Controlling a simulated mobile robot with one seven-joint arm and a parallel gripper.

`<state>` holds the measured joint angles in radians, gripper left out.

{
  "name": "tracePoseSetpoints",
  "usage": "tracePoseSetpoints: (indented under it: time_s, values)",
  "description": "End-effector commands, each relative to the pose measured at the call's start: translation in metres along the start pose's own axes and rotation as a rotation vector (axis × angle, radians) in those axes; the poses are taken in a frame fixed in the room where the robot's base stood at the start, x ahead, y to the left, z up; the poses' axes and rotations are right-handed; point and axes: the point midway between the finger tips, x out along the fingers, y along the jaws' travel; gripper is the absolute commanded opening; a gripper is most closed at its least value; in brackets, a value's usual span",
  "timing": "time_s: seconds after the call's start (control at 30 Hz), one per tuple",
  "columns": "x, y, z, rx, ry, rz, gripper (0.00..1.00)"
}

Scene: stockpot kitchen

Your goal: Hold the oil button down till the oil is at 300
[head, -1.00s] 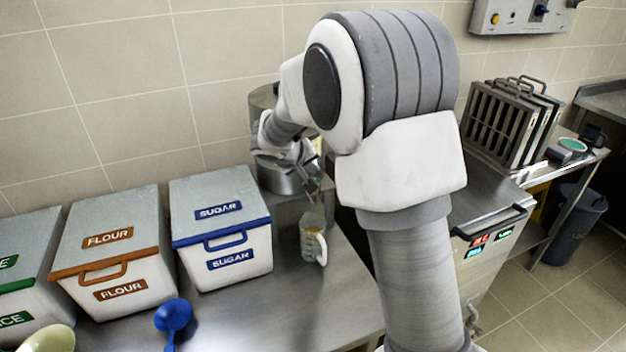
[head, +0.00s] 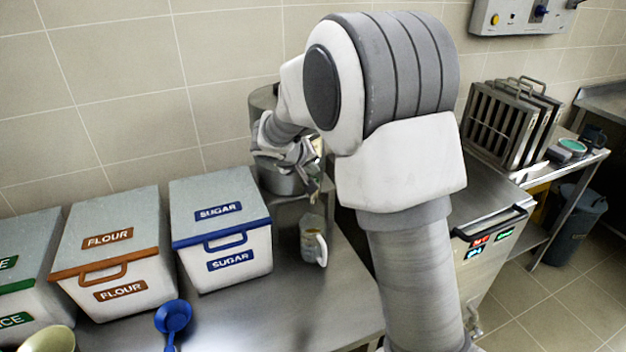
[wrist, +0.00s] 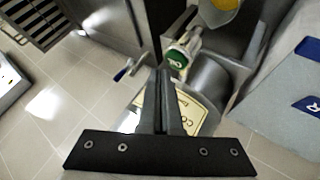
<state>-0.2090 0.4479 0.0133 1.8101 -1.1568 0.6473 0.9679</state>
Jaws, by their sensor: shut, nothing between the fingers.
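The steel oil dispenser (head: 264,102) stands against the wall, partly hidden behind my arm. In the wrist view its cream label (wrist: 207,118) is partly covered by my fingers. A green-faced round button (wrist: 178,59) on a pale housing shows just beyond my fingertips. My gripper (wrist: 163,76) is shut and empty, its tips close to the button; I cannot tell whether they touch it. A measuring jug (head: 312,246) stands on the counter below my gripper. Yellowish oil (wrist: 222,5) shows at the top of the wrist view. The oil level reading is too small to read.
White bins labelled sugar (head: 222,238) and flour (head: 112,258) stand left on the steel counter (head: 250,318). A blue scoop (head: 173,318) lies in front. The fryer (head: 486,250) with lit displays is right of my arm.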

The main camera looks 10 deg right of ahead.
Motion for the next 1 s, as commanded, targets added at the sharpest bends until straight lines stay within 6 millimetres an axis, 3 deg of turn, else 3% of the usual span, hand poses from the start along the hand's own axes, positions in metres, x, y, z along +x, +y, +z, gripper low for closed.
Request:
tracePoseSetpoints:
  time_s: [1.0]
  values:
    - [0.0067, -0.0048, 0.0046, 0.001, 0.001, 0.000, 0.00]
